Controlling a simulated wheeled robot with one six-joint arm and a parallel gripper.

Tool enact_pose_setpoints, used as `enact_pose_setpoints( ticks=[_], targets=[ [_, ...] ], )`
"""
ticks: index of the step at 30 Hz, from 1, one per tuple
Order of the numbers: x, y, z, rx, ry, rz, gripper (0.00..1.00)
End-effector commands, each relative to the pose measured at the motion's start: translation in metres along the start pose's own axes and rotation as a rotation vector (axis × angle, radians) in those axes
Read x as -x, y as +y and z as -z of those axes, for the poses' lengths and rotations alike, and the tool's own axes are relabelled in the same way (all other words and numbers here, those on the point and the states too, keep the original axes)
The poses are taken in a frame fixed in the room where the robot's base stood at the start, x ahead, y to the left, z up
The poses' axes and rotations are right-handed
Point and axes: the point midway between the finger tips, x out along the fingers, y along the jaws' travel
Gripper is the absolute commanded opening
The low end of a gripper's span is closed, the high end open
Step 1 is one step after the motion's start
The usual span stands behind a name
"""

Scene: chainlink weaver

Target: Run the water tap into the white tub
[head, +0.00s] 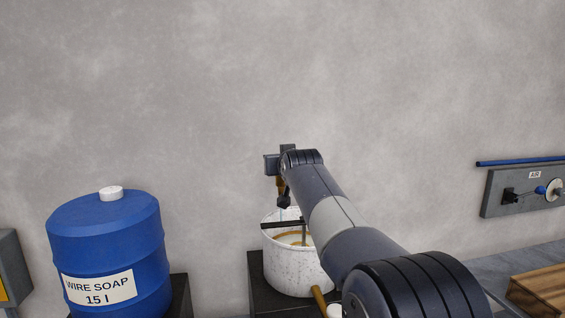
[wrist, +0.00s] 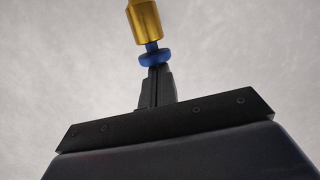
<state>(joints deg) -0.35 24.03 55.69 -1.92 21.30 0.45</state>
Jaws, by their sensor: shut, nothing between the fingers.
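The white tub (head: 290,270) stands on a dark block against the wall, speckled on the outside, with a brownish ring inside. The brass tap (head: 281,184) is above it, mostly hidden by my arm. In the wrist view the tap's brass body (wrist: 145,22) has a blue part (wrist: 154,57) at its lower end. My gripper (wrist: 155,72) is shut and empty, its tips right at the blue part; I cannot tell whether they touch. A thin pale-blue line (head: 281,214) drops toward the tub; it may be water, but is too small to be sure.
A blue soap drum (head: 108,245) with a white cap stands at the left. A grey air panel (head: 522,192) and blue pipe (head: 520,162) are on the right wall. The wall above is bare.

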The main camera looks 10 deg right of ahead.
Motion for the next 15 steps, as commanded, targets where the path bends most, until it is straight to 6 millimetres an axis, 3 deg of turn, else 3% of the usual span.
enact_pose_setpoints(
  ticks=[8, 15],
  targets=[
    [0.015, 0.0, -0.007, 0.0, -0.011, 0.0, 0.0],
    [0.057, 0.0, -0.005, 0.0, -0.003, 0.0, 0.0]
  ],
)
